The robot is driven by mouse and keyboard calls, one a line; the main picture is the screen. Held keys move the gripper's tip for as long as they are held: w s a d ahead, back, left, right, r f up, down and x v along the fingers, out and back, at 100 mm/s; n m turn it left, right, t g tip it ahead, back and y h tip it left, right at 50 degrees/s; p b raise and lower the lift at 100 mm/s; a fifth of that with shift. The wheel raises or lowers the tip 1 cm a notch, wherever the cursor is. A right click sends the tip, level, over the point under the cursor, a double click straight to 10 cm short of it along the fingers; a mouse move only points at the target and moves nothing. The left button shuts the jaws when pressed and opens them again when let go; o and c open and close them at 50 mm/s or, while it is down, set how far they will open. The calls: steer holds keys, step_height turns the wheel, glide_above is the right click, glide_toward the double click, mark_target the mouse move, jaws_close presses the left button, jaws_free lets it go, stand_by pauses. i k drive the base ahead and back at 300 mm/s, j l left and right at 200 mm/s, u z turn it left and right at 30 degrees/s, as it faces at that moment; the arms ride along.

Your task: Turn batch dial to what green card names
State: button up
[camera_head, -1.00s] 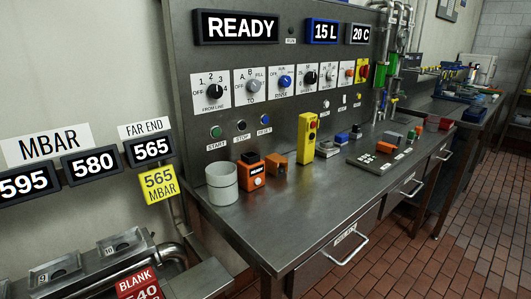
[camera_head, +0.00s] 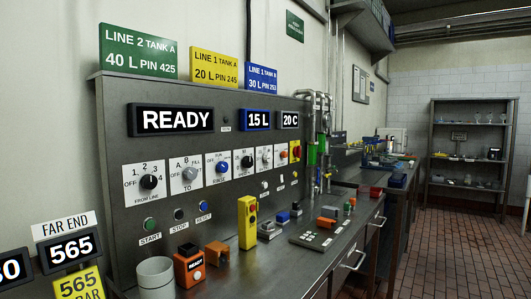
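The green card (camera_head: 138,52) stands on top of the panel at the left and reads "LINE 2 TANK A, 40 L, PIN 425". A row of dials runs across the grey panel. From the left they are a black FROM LINE dial (camera_head: 149,182), a grey TO dial (camera_head: 189,174), a blue RINSE dial (camera_head: 222,167), a black dial (camera_head: 247,161) and a grey dial (camera_head: 266,157). The labels of the last two are too small to read, so I cannot tell which is the batch dial. The blue-framed display (camera_head: 258,120) reads 15 L. My gripper is not in view.
A yellow card (camera_head: 215,68) and a blue card (camera_head: 262,78) stand beside the green one. The READY display (camera_head: 172,119) is lit. Brick floor (camera_head: 430,225) lies clear at right.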

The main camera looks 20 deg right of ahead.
mark_target(268, 157)
steer(key=i+l+u, duration=0.1)
steer(key=i+l, duration=0.3)
steer(key=i+l+u, duration=0.15)
steer(key=i+l, duration=0.25)
steer(key=l, duration=0.2)
